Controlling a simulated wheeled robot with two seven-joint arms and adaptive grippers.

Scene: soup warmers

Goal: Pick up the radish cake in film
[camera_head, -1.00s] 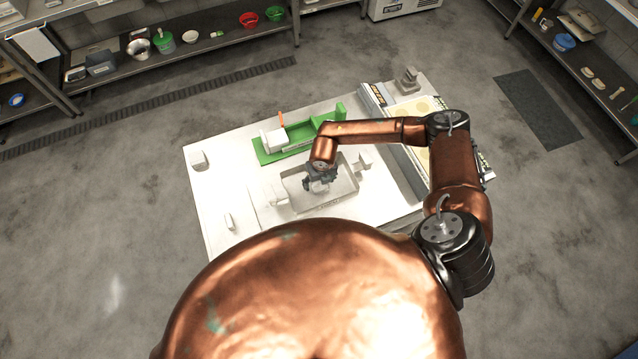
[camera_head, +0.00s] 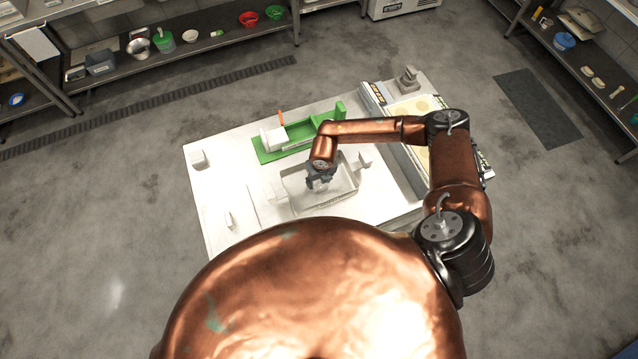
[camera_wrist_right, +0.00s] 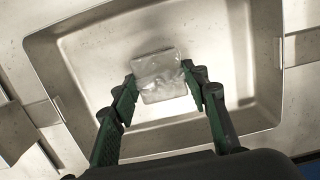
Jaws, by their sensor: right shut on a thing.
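The radish cake in film is a pale block in clear, shiny wrap (camera_wrist_right: 160,77). In the right wrist view it sits between the two dark green fingers of my right gripper (camera_wrist_right: 159,82), which is shut on it. Behind it is the floor of a shallow metal tray (camera_wrist_right: 85,62). In the head view my right gripper (camera_head: 319,182) is over the tray (camera_head: 345,192), and the block is mostly hidden by it. I cannot tell whether the block is clear of the tray floor. My left gripper is not in view.
The tray is on a white table (camera_head: 222,172). A green slicer-like device (camera_head: 300,138) stands behind it. A small white block (camera_head: 198,158) is at the table's left. A unit with pale discs (camera_head: 412,105) is at the right. The table's left part is mostly free.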

